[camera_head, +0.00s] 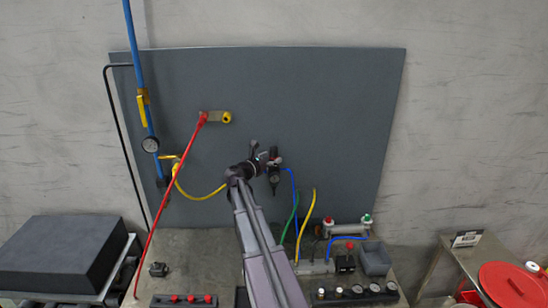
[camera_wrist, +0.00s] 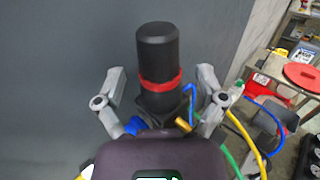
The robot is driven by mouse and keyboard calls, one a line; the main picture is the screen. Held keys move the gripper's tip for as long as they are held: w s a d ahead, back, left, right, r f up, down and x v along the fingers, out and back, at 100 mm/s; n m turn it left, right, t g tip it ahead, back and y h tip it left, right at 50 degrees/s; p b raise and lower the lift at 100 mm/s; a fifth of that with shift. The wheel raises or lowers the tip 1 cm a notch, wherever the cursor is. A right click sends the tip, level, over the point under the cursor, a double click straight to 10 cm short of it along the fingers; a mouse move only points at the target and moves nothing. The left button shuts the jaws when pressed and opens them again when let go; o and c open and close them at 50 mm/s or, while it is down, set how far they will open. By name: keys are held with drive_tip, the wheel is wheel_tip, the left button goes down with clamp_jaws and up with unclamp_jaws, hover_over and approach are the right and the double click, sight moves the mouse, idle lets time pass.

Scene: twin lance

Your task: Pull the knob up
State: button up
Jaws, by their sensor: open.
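The knob (camera_wrist: 158,48) is a black, ribbed-looking cylinder with a red ring round its lower part, standing upright in the wrist view. It sits on a dark regulator body, mostly hidden behind my wrist. In the head view the regulator (camera_head: 274,178) is small and dark on the grey panel, just right of my gripper (camera_head: 262,157). In the wrist view my gripper (camera_wrist: 161,75) is open, with one grey finger on each side of the knob. Gaps show between the fingers and the knob, and I see no contact.
Blue, green and yellow hoses (camera_head: 305,222) run down right of the regulator. A red bar (camera_head: 172,187) slants across the panel at left, near a blue pipe (camera_head: 134,42). The panel's upper right (camera_head: 340,100) is clear.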

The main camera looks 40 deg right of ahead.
drive_tip(key=shift+w+d, duration=0.1)
drive_tip(key=shift+d, duration=0.6)
clamp_jaws()
drive_tip(key=shift+w+r+p, duration=0.1)
drive_tip(key=shift+r+p, duration=0.5)
drive_tip(key=shift+p, duration=0.05)
unclamp_jaws()
drive_tip(key=shift+r, duration=0.1)
drive_tip(key=shift+a, duration=0.15)
drive_tip(key=s+a, duration=0.2)
drive_tip(key=a, duration=0.9)
drive_tip(key=shift+a, duration=0.3)
